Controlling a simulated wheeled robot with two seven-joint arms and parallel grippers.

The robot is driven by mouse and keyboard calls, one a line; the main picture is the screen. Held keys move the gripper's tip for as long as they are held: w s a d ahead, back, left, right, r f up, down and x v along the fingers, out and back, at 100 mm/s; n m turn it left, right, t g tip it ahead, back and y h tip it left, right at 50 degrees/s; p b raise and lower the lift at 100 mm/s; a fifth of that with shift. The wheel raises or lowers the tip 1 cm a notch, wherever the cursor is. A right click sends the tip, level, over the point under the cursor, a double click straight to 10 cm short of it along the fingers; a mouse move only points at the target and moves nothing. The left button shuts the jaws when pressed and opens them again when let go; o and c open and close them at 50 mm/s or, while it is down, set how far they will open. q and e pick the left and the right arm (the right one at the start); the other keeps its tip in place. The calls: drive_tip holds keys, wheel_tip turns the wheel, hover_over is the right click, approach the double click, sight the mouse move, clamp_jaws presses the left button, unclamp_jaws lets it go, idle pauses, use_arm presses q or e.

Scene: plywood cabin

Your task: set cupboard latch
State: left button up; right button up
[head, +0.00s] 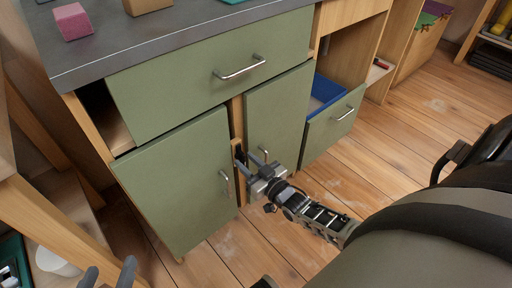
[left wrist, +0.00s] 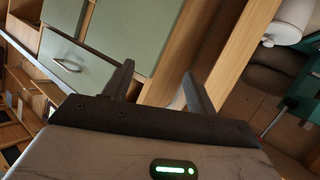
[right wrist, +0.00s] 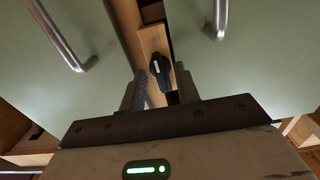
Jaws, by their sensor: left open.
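The cupboard latch (right wrist: 160,72) is a small dark turn-piece with a pale mark, on a wooden block between two green doors. It stands nearly upright, slightly tilted, in the right wrist view. In the head view it is small and dark beside my right gripper (head: 257,163). My right gripper's fingers are apart (right wrist: 162,88), one on either side below the latch; contact cannot be told. The left door (head: 175,185) and right door (head: 277,110) have bar handles. My left gripper (head: 108,276) is open and empty at the lower left; it also shows in its wrist view (left wrist: 158,82).
A green drawer (head: 170,90) above the doors stands out a little. A drawer with a blue inside (head: 325,90) is open at the right. Blocks lie on the grey worktop (head: 110,38). A wooden frame stands at the left. Floor (head: 400,130) is clear at the right.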

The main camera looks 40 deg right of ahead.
drive_tip(key=shift+s, duration=0.25)
use_arm(q)
drive_tip(key=f+g+p, duration=0.1)
drive_tip(key=a+f+g+y+p, duration=0.1)
drive_tip(key=p, duration=0.1)
drive_tip(key=shift+f, duration=0.15)
use_arm(e)
drive_tip(key=s+d, duration=0.1)
drive_tip(key=s, duration=1.4)
drive_tip(key=shift+s+d, duration=0.15)
drive_tip(key=shift+s, duration=0.1)
